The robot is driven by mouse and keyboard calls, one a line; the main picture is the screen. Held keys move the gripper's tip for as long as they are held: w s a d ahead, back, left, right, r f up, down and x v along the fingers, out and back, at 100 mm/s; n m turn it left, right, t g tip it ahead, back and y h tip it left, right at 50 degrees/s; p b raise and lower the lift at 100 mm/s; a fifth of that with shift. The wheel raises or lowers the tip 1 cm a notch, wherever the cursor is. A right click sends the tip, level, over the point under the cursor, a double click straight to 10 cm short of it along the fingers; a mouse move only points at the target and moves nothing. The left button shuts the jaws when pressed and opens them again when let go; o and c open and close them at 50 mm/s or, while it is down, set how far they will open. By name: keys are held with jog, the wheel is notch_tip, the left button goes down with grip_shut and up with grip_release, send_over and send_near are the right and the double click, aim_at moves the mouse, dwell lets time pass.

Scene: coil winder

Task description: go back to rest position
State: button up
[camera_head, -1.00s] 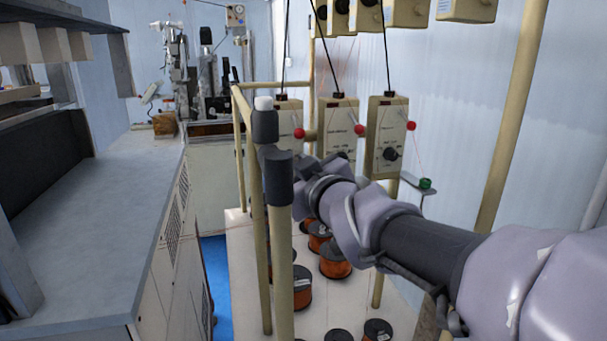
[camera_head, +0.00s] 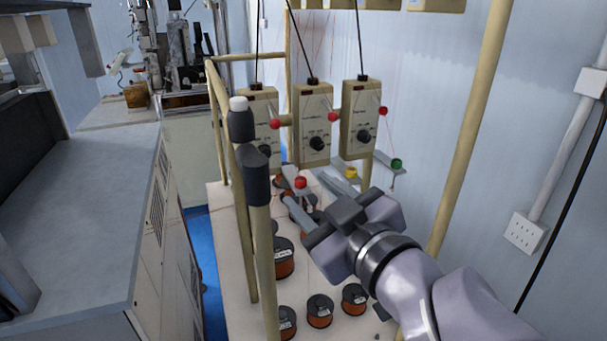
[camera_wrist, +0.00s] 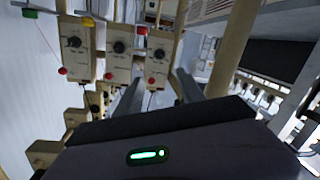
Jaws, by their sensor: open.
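My gripper (camera_head: 306,203) is open and empty. In the head view it hangs over the table with the wire spools, right of the beige post with black fittings. It points up and left toward the tension boxes. In the wrist view my two gripper fingers (camera_wrist: 157,97) are apart with nothing between them. The beige tension boxes (camera_head: 313,120) with black knobs and red balls hang on the frame beyond the fingers. They also show in the wrist view (camera_wrist: 119,52).
Copper wire spools (camera_head: 320,310) stand on the white table (camera_head: 232,265) below my arm. A beige post (camera_head: 262,250) stands close left of my gripper. A grey counter (camera_head: 85,215) lies at the left. A beige pole (camera_head: 462,130) and the wall are at the right.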

jog(key=s+d+f+m+g+h+b, duration=0.35)
jog(key=d+f+m+h, duration=0.35)
jog(key=d+f+m, duration=0.4)
jog(key=s+a+f+m+g+y, duration=0.1)
jog(key=s+a+f+g, duration=0.1)
jog(key=s+f+g, duration=0.1)
jog(key=s+a+f+m+g+y+b, duration=0.1)
jog(key=s+a+f+g, duration=0.2)
jog(key=s+f, duration=0.3)
jog(key=shift+s+a+f+m, duration=0.2)
jog(key=shift+s+m, duration=0.1)
jog(key=shift+s, duration=0.95)
